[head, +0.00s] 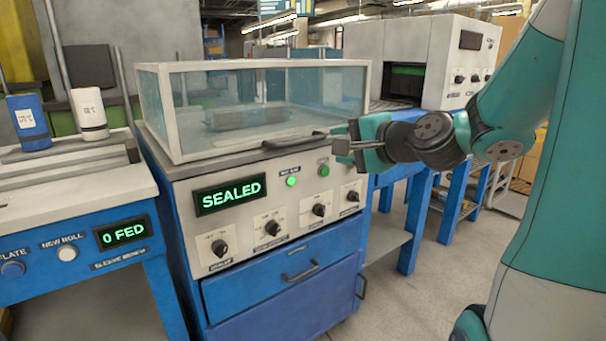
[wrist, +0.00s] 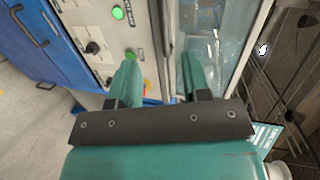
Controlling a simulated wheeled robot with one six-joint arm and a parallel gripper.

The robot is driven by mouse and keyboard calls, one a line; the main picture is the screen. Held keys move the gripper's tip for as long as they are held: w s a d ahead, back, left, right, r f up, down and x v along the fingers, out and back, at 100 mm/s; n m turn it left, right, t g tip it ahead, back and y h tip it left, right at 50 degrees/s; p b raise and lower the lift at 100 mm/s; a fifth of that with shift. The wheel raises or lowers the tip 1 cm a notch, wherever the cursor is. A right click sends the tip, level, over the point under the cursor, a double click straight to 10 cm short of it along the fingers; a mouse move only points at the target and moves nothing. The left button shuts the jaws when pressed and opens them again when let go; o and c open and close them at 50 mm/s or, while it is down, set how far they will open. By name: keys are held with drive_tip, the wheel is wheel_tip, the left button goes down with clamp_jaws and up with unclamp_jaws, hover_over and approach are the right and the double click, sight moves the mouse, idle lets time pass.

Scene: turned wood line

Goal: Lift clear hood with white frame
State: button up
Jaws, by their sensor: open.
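The clear hood with a white frame (head: 210,72) sits down on top of the sealing machine (head: 180,200). A dark bar handle (head: 294,142) runs along its lower front edge. A grey block (head: 245,117) shows through the panes. My gripper (head: 342,147) is just right of the handle, by the hood's front right corner. It appears empty. In the wrist view my gripper (wrist: 157,70) has its two teal fingers apart, with the machine's front panel to the left and the hood's clear pane (wrist: 212,45) to the right. The handle is not clear between the fingers there.
The machine's display (head: 230,194) reads SEALED, above several knobs and drawers. On the left, a blue bench with a 0 FED display (head: 124,232) holds a blue bottle (head: 29,121) and a white bottle (head: 89,113). A grey machine (head: 445,60) stands behind right. Floor is open in front.

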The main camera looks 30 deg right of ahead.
sight(305, 141)
drive_tip(key=shift+m+t+h, duration=0.4)
drive_tip(key=shift+m+h, duration=0.2)
drive_tip(key=shift+m, duration=0.2)
drive_tip(key=d+p+x, duration=0.1)
drive_tip(key=p+x, duration=0.2)
drive_tip(key=x, duration=0.2)
drive_tip(key=p+x, duration=0.3)
drive_tip(key=x, duration=0.3)
drive_tip(key=d+p+x, duration=0.1)
drive_tip(key=p+x, duration=0.1)
drive_tip(key=x, duration=0.4)
drive_tip(key=shift+w+d+f+p, duration=0.15)
drive_tip(key=shift+d+f+p, duration=0.15)
drive_tip(key=shift+p, duration=0.1)
drive_tip(key=shift+r, duration=0.1)
clamp_jaws()
